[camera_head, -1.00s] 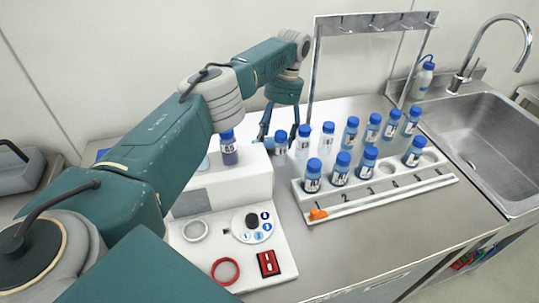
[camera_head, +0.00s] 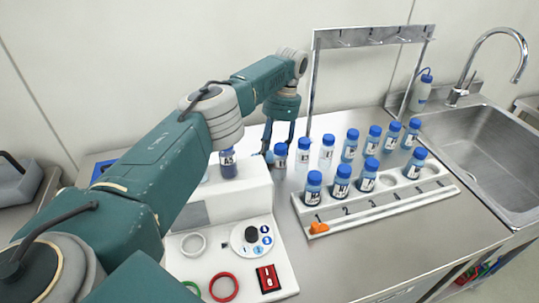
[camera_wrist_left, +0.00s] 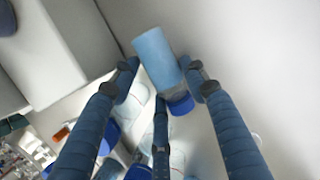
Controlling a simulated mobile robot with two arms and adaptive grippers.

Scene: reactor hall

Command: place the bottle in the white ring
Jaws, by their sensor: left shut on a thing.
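My left gripper (camera_wrist_left: 163,82) is shut on a light blue bottle (camera_wrist_left: 156,55) with a dark blue cap, held between its fingertips in the left wrist view. In the head view the left gripper (camera_head: 279,150) hangs at the near end of the back row of bottles. Its fingers are partly hidden, and I cannot tell which bottle there is the held one. The white ring (camera_head: 193,245) lies flat on the white panel of the device, left of a black knob. It looks empty. My right gripper is not in view.
A white numbered rack (camera_head: 383,209) holds several blue-capped bottles, with an orange piece (camera_head: 319,228) at its near end. A bottle (camera_head: 228,165) stands at the device's upper block. A red ring (camera_head: 224,287) and red switch (camera_head: 268,278) lie nearby. A metal hook frame (camera_head: 312,85) rises behind.

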